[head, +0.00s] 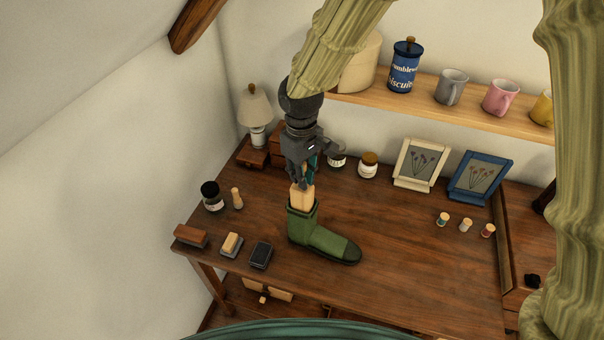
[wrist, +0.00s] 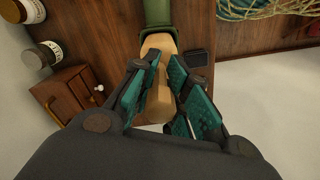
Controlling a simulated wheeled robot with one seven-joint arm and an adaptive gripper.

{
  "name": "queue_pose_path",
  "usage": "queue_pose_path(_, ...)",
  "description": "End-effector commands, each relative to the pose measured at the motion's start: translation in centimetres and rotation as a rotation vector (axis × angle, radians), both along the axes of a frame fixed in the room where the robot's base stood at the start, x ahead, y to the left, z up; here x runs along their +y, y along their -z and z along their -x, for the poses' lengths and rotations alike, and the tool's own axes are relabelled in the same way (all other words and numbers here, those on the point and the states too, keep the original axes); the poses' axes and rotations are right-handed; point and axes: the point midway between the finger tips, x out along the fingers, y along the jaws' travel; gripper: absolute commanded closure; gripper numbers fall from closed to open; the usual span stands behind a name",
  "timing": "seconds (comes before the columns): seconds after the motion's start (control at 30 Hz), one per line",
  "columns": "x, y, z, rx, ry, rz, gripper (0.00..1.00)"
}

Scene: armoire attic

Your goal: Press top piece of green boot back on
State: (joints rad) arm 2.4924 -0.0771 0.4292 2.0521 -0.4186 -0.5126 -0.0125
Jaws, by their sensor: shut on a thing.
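The green boot (head: 318,238) stands upright on the wooden desk, its dark toe pointing right. A pale wooden top piece (head: 302,198) rises from the boot's opening; its lower end is hidden, so I cannot tell how it sits inside. My gripper (head: 302,182) is directly above the boot, pointing down, shut on the upper part of the wooden piece. In the wrist view the teal-padded fingers (wrist: 166,88) lie on both sides of the wooden piece (wrist: 157,46), and the green boot shaft (wrist: 157,12) shows beyond it.
Brushes (head: 231,244), a dark pad (head: 260,255) and a black-lidded jar (head: 211,196) are left of the boot on the desk (head: 400,280). Jars (head: 368,166), frames (head: 421,164) and a shelf (head: 430,92) stand behind. Spools (head: 465,225) are right. The front right is clear.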

Motion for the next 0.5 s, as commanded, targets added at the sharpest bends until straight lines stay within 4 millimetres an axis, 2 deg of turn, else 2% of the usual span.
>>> queue_pose_path(0.5, 0.0, 1.2, 0.0, 0.0, 0.0, 0.0, 1.0)
